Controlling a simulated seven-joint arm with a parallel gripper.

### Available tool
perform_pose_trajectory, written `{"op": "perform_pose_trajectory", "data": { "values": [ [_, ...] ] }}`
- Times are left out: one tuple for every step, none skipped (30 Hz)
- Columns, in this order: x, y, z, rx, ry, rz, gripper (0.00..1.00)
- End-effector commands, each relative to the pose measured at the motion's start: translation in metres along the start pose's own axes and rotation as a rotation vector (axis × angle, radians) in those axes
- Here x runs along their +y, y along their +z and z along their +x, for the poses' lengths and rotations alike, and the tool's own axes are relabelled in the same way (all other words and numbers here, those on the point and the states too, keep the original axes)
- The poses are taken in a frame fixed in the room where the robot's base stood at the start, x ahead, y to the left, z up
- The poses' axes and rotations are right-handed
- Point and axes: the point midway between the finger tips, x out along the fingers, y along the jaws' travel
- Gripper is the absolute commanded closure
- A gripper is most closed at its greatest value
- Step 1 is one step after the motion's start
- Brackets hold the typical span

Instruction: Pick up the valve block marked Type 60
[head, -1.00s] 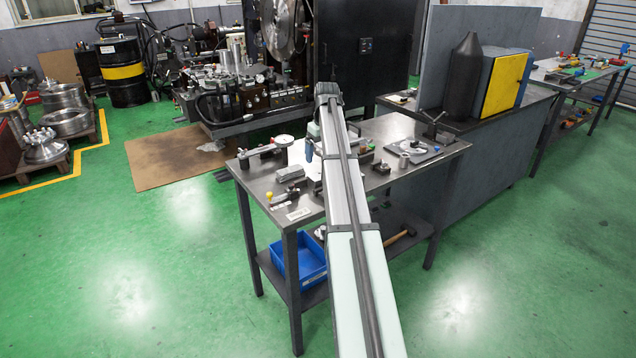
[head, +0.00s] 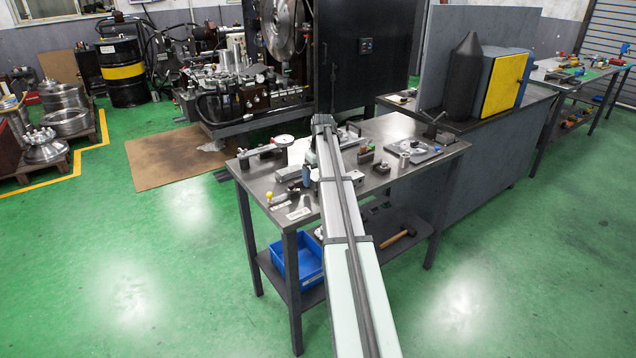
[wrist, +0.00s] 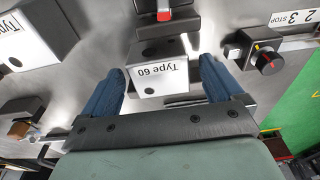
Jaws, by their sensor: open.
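The left finger looks nearer the block than the right one. In the head view one blue finger (head: 306,176) shows beside my arm above the metal table (head: 345,200); I cannot make out the Type 60 block there.
Another block with a partly cut-off "Type" label (wrist: 35,45) lies at upper left in the wrist view. A dark part with a red top (wrist: 164,14) stands right beyond the block. A black knob (wrist: 268,60) is to the right. A gauge assembly (head: 284,142) stands on the table.

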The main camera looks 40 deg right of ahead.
Motion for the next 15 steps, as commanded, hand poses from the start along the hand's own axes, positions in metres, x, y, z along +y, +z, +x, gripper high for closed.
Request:
{"op": "perform_pose_trajectory", "data": {
  "values": [
    [-0.0002,0.0003,0.0057,0.000,0.000,0.000,0.06],
    [-0.0002,0.0003,0.0078,0.000,0.000,0.000,0.06],
    [-0.0003,0.0004,0.0098,0.000,0.000,0.000,0.06],
    [-0.0002,0.0004,0.0105,0.000,0.000,0.000,0.06],
    [-0.0002,0.0003,0.0108,0.000,0.000,0.000,0.06],
    [-0.0002,0.0003,0.0107,0.000,0.000,0.000,0.06],
    [-0.0002,0.0003,0.0106,0.000,0.000,0.000,0.06],
    [-0.0002,0.0003,0.0105,0.000,0.000,0.000,0.06],
    [-0.0002,0.0002,0.0104,0.000,0.000,0.000,0.06],
    [-0.0002,0.0002,0.0104,0.000,0.000,0.000,0.07],
    [-0.0002,0.0002,0.0104,0.000,0.000,0.000,0.10],
    [-0.0002,0.0002,0.0103,0.000,0.000,0.000,0.14],
    [-0.0002,0.0002,0.0103,0.000,0.000,0.000,0.17],
    [-0.0002,0.0002,0.0103,0.000,0.000,0.000,0.20],
    [-0.0002,0.0002,0.0102,0.000,0.000,0.000,0.24]
  ]
}}
